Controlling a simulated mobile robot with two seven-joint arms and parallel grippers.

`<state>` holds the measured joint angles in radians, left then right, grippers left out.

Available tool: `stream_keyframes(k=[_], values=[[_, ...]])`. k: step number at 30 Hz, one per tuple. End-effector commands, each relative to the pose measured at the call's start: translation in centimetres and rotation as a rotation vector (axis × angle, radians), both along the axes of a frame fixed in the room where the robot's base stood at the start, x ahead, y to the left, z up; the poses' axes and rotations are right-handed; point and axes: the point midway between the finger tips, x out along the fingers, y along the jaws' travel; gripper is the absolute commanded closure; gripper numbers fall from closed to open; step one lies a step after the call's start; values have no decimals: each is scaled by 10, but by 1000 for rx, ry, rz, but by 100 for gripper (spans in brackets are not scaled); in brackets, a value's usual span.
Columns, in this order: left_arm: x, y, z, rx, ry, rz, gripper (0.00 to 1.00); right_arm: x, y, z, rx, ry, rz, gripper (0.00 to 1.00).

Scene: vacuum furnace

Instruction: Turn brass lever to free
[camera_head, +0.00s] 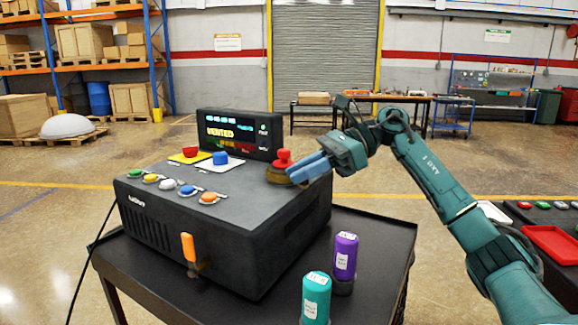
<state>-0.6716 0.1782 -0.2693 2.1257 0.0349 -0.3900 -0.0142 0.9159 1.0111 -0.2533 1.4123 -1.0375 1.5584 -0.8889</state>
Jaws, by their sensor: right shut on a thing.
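The dark control box (245,235) stands on a black cart. On its right rear top corner is a red knob (283,157) with a brass-coloured part (275,177) at its base, which I take to be the brass lever. My right gripper (296,173) reaches in from the right and its blue fingers are shut at this brass part, just right of and below the red knob. The fingers hide much of the part, so its exact angle cannot be told. My left gripper is not in view.
A display (240,133) reading "VENTED" stands at the box's back. Coloured buttons line its left top edge, and an orange handle (188,247) is on its front. A teal bottle (316,298) and a purple bottle (345,257) stand on the cart (385,240), right of the box.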

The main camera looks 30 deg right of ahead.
Motion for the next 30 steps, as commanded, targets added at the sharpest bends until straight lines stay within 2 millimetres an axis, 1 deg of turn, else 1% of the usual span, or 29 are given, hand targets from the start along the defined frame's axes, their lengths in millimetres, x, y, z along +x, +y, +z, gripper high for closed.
stream_keyframes(k=[1,3,10,14,27,28,30], values=[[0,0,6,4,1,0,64,0,-4,3,1,4,21,100],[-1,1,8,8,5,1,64,-2,-8,3,1,4,57,100],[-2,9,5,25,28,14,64,-3,-16,2,-1,4,139,100],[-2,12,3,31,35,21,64,-3,-17,1,-3,3,162,100],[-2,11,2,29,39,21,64,-3,-18,0,-3,1,172,100],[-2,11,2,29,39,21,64,-3,-18,0,-3,1,172,82],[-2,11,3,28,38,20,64,-3,-18,0,-3,2,170,76]])
